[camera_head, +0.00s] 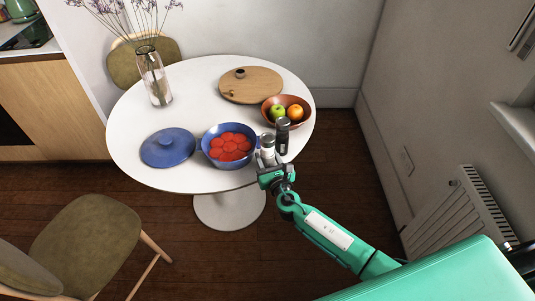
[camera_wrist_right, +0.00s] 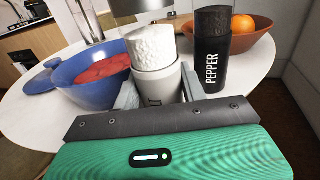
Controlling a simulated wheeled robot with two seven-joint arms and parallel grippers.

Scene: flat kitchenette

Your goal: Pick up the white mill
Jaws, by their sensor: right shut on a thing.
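The white mill (camera_head: 267,146) stands upright near the front right edge of the round white table, between the blue pot and the dark pepper mill. My right gripper (camera_head: 268,166) reaches it from the front. In the right wrist view the white mill (camera_wrist_right: 156,80) stands between the two fingers of my right gripper (camera_wrist_right: 158,92), which are shut on its lower body. Its lettering is mostly hidden by the gripper. I cannot tell whether its base touches the table. My left gripper is in neither view.
The black pepper mill (camera_head: 282,135) stands close on the right. The blue pot (camera_head: 208,155) with red contents is close on the left, its blue lid (camera_head: 168,147) farther left. A fruit bowl (camera_head: 270,104), wooden board (camera_head: 262,84) and glass vase (camera_head: 153,78) stand behind.

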